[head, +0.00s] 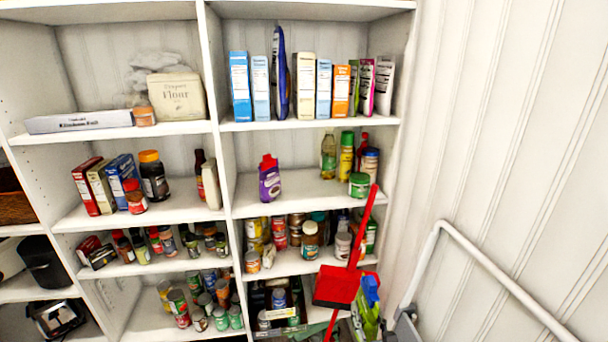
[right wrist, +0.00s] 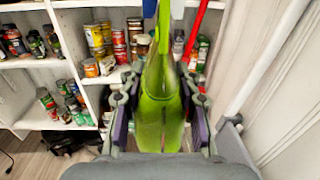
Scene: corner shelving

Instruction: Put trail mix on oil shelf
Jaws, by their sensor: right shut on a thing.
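A green bag with a blue top (head: 366,310), which looks like the trail mix, stands upright at the bottom right of the head view. In the right wrist view, the green bag (right wrist: 160,105) is seen edge-on between the fingers. My right gripper (right wrist: 157,90) is shut on it, in front of the lower shelves; its grey part shows at the bottom edge of the head view. The oil shelf (head: 300,190) is higher up, with an oil bottle (head: 328,156) and a yellow bottle with a green cap (head: 346,155). My left gripper is not in view.
A red long-handled dustpan (head: 336,287) stands before the lower shelves. A white rail (head: 480,270) runs at the right.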

